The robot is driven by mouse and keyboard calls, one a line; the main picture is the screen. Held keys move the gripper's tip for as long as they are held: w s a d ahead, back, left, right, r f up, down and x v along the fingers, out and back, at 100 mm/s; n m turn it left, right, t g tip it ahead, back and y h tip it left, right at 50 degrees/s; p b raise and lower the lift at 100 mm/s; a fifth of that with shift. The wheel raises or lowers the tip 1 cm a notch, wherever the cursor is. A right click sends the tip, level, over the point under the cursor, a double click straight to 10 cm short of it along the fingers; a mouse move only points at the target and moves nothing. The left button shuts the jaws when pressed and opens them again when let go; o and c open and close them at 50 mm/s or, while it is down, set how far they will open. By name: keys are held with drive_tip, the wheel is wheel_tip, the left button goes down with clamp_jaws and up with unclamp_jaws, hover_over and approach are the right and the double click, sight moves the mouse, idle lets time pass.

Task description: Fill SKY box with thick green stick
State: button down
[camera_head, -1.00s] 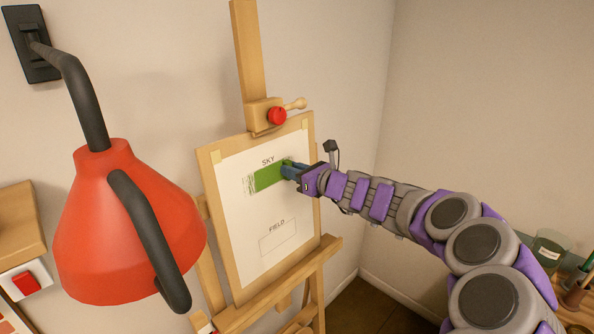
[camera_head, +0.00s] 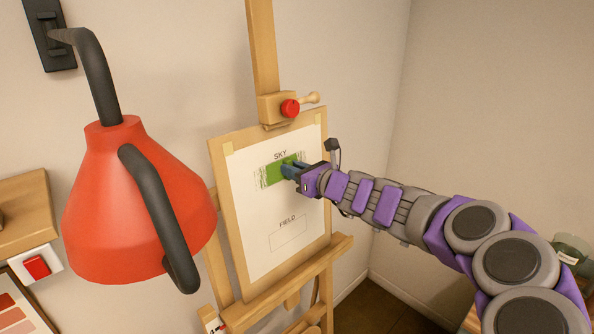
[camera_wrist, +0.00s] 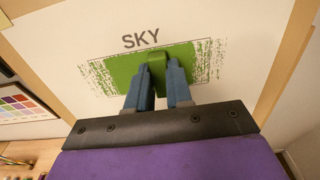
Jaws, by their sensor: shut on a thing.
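The white sheet (camera_head: 258,222) on the easel carries a SKY box (camera_head: 281,170) above an empty FIELD box (camera_head: 288,234). In the wrist view the SKY box (camera_wrist: 118,80) is mostly solid green, with streaky, patchy green at its left and right ends; some streaks cross the left outline. My gripper (camera_head: 290,170) is at the SKY box. In the wrist view my gripper (camera_wrist: 158,76) is shut on a thick green stick (camera_wrist: 154,66), whose far end is at the paper. I cannot tell whether it touches, as the fingers hide part of the box.
A large red lamp (camera_head: 135,215) hangs at the left in front of the wall. The wooden easel (camera_head: 233,215) has a red knob (camera_head: 290,108) above the sheet. A red button (camera_head: 37,267) sits at the far left. A glass jar (camera_head: 570,255) stands at the right.

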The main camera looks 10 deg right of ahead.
sight(261, 177)
drive_tip(key=shift+s+a+b, duration=0.6)
drive_tip(key=shift+s+a, duration=0.05)
drive_tip(key=shift+a, duration=0.25)
drive_tip(key=shift+s+a+b, duration=0.6)
drive_tip(key=shift+s+a, duration=0.05)
drive_tip(key=shift+a, duration=0.3)
drive_tip(key=shift+s+a+b, duration=0.6)
drive_tip(key=shift+s+a, duration=0.05)
drive_tip(key=shift+a, duration=0.25)
drive_tip(key=shift+s+a+r, duration=0.1)
drive_tip(key=shift+s+a, duration=0.3)
drive_tip(key=shift+a, duration=0.1)
drive_tip(key=shift+d, duration=0.1)
drive_tip(key=shift+w+d+p, duration=0.85)
drive_tip(key=shift+d+p, duration=0.25)
drive_tip(key=shift+p, duration=0.15)
drive_tip(key=shift+w+d+p, duration=0.8)
drive_tip(key=shift+d+p, duration=0.3)
drive_tip(key=shift+p, duration=0.1)
drive_tip(key=shift+d, duration=0.1)
drive_tip(key=shift+w+d+p, duration=0.85)
drive_tip(key=shift+d+p, duration=0.25)
drive_tip(key=shift+p, duration=0.15)
drive_tip(key=shift+w+d+p, duration=0.8)
drive_tip(key=shift+d+p, duration=0.25)
drive_tip(key=shift+p, duration=0.15)
